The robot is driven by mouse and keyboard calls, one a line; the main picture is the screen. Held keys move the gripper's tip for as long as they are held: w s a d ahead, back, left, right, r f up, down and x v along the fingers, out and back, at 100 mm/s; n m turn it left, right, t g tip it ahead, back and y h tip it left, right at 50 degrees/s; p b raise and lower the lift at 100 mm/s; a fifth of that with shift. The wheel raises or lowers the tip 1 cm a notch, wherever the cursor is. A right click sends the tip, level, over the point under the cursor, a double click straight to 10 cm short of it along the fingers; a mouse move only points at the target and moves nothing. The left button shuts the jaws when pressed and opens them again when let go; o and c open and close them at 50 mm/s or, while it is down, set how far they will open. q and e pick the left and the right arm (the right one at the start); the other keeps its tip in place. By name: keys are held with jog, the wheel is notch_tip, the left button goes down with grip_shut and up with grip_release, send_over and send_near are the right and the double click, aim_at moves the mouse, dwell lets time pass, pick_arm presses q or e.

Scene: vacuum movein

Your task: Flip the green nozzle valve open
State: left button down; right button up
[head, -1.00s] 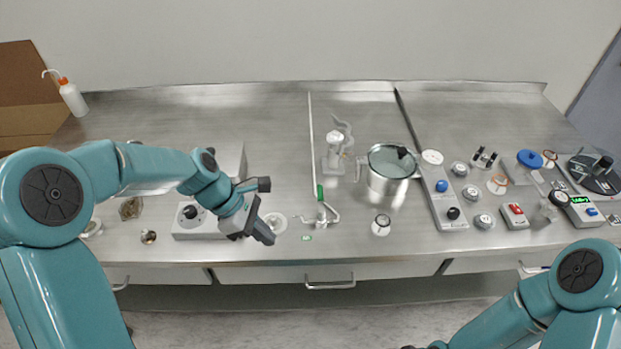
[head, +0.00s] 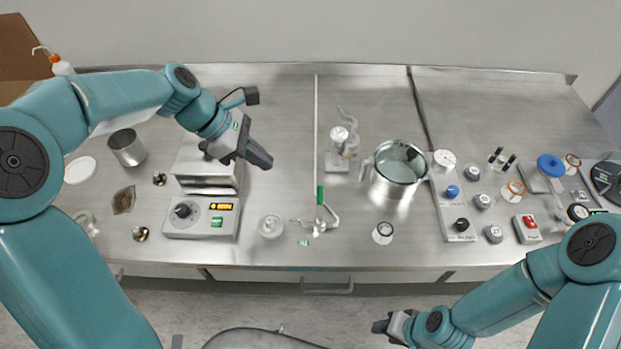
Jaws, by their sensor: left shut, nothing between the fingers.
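The green nozzle valve (head: 320,195) is a small green lever on a thin pale tube near the front middle of the steel bench. A pale metal nozzle (head: 318,225) with a bent hook shape lies at its lower end. A small green label (head: 304,243) sits just below it. My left gripper (head: 262,158) is shut and empty, above the bench, up and left of the valve and apart from it. My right gripper (head: 382,326) is low in the picture, in front of the bench edge. Its fingers are too small to read.
A grey instrument (head: 203,217) with a dial and a small round dish (head: 270,226) are left. Several knobs and control boxes crowd the right side.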

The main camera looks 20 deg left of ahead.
pick_arm(q)
send_near(320, 204)
jog(key=w+f, duration=0.1)
jog(key=w+d+f, duration=0.1)
jog(key=f, duration=0.1)
jog(key=w+f+p, duration=0.1)
jog(key=f, duration=0.1)
jog(key=shift+d, duration=0.3)
jog(key=shift+w+d+f, duration=0.15)
jog(key=shift+d+f, duration=0.2)
jog(key=shift+d, duration=0.05)
pick_arm(e)
jog(key=shift+s+r, duration=0.1)
jog(key=shift+r, duration=0.4)
jog(key=shift+d, duration=0.1)
